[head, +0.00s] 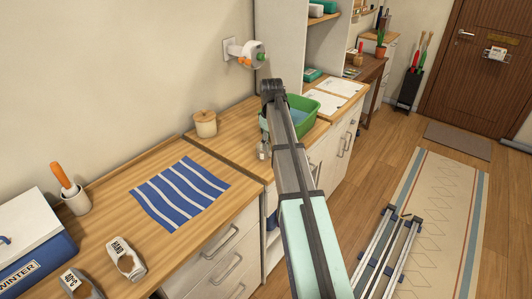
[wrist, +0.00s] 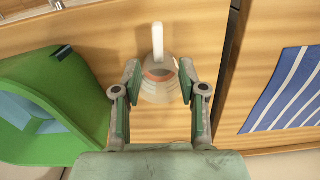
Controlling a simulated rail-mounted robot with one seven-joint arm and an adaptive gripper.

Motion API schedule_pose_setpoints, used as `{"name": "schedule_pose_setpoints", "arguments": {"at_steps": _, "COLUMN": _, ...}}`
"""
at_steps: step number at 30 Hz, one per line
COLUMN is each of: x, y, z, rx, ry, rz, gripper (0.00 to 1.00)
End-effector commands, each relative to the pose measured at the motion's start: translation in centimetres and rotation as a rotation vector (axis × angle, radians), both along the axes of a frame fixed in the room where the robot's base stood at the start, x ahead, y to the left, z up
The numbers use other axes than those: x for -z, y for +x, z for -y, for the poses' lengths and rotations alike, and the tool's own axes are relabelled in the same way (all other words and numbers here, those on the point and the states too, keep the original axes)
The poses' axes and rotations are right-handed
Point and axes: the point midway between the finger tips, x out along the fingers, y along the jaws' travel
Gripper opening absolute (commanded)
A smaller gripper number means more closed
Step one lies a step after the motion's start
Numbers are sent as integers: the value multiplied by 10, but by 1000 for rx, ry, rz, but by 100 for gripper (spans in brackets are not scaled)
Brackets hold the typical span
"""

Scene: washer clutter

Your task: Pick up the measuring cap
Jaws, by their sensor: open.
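The measuring cap (wrist: 157,90) appears to be the translucent, pale cup-like thing with an orange ring inside, on the wooden counter in the wrist view. A white upright strip, perhaps its handle, extends above it in the picture. My gripper (wrist: 158,72) is open, with one finger on each side of the cap; small gaps seem to show, and I cannot tell whether either finger touches. In the head view my gripper (head: 263,150) is low over the counter beside the green basin. I cannot make out the cap clearly there.
The green basin (wrist: 38,112) stands close left of my gripper in the wrist view. A blue striped cloth (wrist: 285,92) lies right, beyond a dark counter seam. The counter's front edge is close.

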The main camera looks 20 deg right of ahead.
Motion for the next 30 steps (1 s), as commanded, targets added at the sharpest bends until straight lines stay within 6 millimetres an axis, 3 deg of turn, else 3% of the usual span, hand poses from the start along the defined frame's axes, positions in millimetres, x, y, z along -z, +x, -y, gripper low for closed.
{"name": "schedule_pose_setpoints", "arguments": {"at_steps": 5, "x": 10, "y": -1, "z": 1, "rx": 0, "ry": 1, "rz": -1, "gripper": 42}}
{"name": "schedule_pose_setpoints", "arguments": {"at_steps": 15, "x": 48, "y": -2, "z": 2, "rx": 0, "ry": 1, "rz": -1, "gripper": 42}}
{"name": "schedule_pose_setpoints", "arguments": {"at_steps": 23, "x": 51, "y": -2, "z": 2, "rx": 0, "ry": 0, "rz": 0, "gripper": 42}}
{"name": "schedule_pose_setpoints", "arguments": {"at_steps": 26, "x": 51, "y": -2, "z": 2, "rx": 0, "ry": 0, "rz": 0, "gripper": 6}}
{"name": "schedule_pose_setpoints", "arguments": {"at_steps": 27, "x": 51, "y": -2, "z": 2, "rx": 0, "ry": 0, "rz": 0, "gripper": 0}}
{"name": "schedule_pose_setpoints", "arguments": {"at_steps": 30, "x": 51, "y": -2, "z": 2, "rx": 0, "ry": 0, "rz": 0, "gripper": 0}}
